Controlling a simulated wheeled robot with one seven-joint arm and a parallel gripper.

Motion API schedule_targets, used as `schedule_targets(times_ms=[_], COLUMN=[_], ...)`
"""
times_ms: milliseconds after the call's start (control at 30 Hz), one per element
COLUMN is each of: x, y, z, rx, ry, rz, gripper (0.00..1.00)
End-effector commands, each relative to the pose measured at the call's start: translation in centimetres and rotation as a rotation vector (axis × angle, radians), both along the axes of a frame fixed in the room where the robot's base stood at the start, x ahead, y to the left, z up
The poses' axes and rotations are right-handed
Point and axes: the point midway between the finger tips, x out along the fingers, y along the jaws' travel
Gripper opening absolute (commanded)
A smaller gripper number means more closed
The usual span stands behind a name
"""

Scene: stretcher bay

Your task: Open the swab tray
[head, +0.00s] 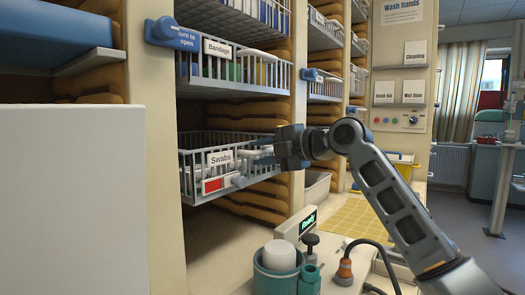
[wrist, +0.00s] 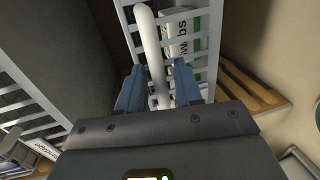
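The swab tray (head: 190,172) is a pale grey wire basket in the lower shelf bay, with a "Swabs" label (head: 220,158) and a red-and-white marker on its front. White packs lie inside. In the wrist view its bars (wrist: 207,40) and a pale handle bar (wrist: 149,40) are close ahead. My gripper (head: 260,151) is at the right part of the tray's front. In the wrist view the two blue fingers (wrist: 159,88) stand apart, one on each side of the handle bar, with small gaps showing. The fingertips' contact is partly hidden.
A bandage tray (head: 212,70) sits above, with a blue "turn to open" latch (head: 175,35) at upper left. A white panel (head: 70,200) fills the left foreground. A teal cup (head: 277,270), a "Ready" display and a cable stand on the counter below my arm.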

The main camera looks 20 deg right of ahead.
Motion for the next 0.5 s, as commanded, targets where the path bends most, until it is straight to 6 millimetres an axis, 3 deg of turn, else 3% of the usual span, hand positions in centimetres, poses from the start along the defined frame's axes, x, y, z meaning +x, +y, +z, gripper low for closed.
schedule_targets(times_ms=[267, 500], x=[0.1, 0.09], y=[0.06, 0.04], z=[-0.06, -0.05], rx=[0.0, 0.0], ry=[0.0, 0.0], rz=[0.0, -0.001], gripper=[0.34, 0.11])
